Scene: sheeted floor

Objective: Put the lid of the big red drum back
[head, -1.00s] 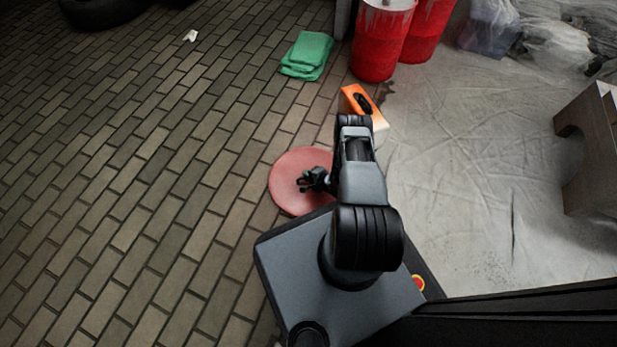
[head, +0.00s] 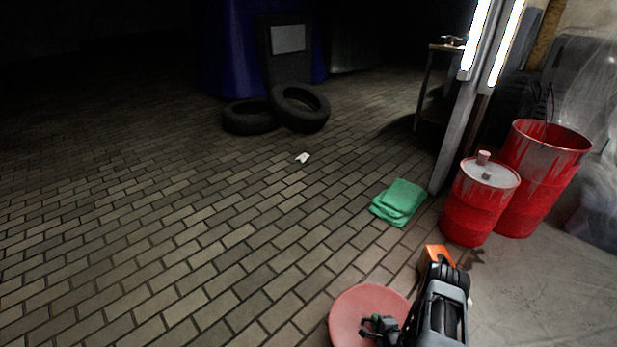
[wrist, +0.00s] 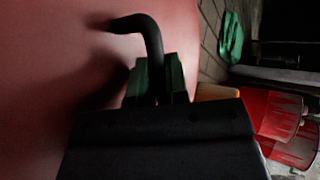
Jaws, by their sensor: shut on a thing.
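The red round lid (head: 358,308) is at the bottom of the head view, beside my arm. My gripper (head: 379,326) is shut on the lid's dark bent handle, which shows in the wrist view (wrist: 150,45) between the fingers (wrist: 158,82). The lid's red face (wrist: 60,60) fills the left of the wrist view. The big red drum (head: 540,175) stands at the right of the head view with its top open. A smaller red drum (head: 475,210) with a closed grey top stands in front of it, to its left.
A folded green cloth (head: 399,201) lies on the bricks left of the drums. An orange object (head: 438,254) is near my arm. A post with lit tubes (head: 470,100) rises behind the drums. Tyres (head: 298,107) lie farther back. The brick floor at left is clear.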

